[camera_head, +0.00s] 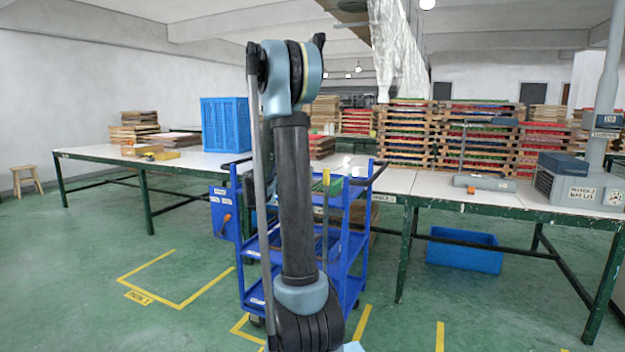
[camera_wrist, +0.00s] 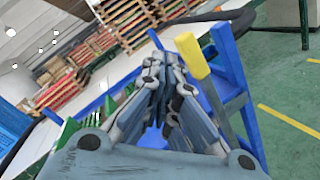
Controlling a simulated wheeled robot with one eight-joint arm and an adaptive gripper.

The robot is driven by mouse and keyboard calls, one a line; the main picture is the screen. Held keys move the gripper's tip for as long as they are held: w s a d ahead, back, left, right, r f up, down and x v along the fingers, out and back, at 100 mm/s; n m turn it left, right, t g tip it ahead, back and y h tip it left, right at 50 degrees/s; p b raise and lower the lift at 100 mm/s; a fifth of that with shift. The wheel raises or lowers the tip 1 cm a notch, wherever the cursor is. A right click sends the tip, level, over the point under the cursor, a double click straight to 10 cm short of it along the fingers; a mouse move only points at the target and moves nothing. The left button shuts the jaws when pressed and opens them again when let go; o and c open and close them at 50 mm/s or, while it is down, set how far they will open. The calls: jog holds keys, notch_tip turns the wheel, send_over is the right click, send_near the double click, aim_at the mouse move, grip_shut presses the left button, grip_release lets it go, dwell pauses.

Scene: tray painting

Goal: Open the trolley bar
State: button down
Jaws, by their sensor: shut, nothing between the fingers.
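The blue trolley (camera_head: 344,238) stands in the middle of the head view, partly hidden behind my arm; its blue frame also shows on the right of the wrist view (camera_wrist: 232,75). The trolley bar (camera_head: 326,182) has a yellow end and stands upright at the trolley's front in the head view. In the wrist view the yellow end of the bar (camera_wrist: 192,55) is just right of my gripper (camera_wrist: 157,62). My gripper is shut and empty, above the trolley's top. Whether it touches the bar cannot be told. Green trays (camera_head: 336,187) lie on the trolley.
White-topped tables (camera_head: 400,181) stand behind and on both sides. A blue crate (camera_head: 225,124) sits on the left table, and a blue bin (camera_head: 464,250) lies under the right one. The floor in front is clear, with yellow markings.

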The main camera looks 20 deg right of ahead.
aim_at(324, 176)
jog(key=w+a+f+m+g+h, duration=0.1)
jog(key=w+a+m+g, duration=0.25)
jog(key=m, duration=0.25)
jog(key=w+a+f+m+g, duration=0.1)
jog(key=w+a+m+g, duration=0.15)
jog(key=a+m, duration=0.35)
jog(key=s+d+m+g, duration=0.1)
jog(key=s+d, duration=0.2)
jog(key=d, duration=1)
jog(key=shift+s+d+m, duration=0.25)
jog(key=shift+d+m, duration=0.15)
jog(key=shift+f, duration=0.1)
jog(key=shift+s+d, duration=1.65)
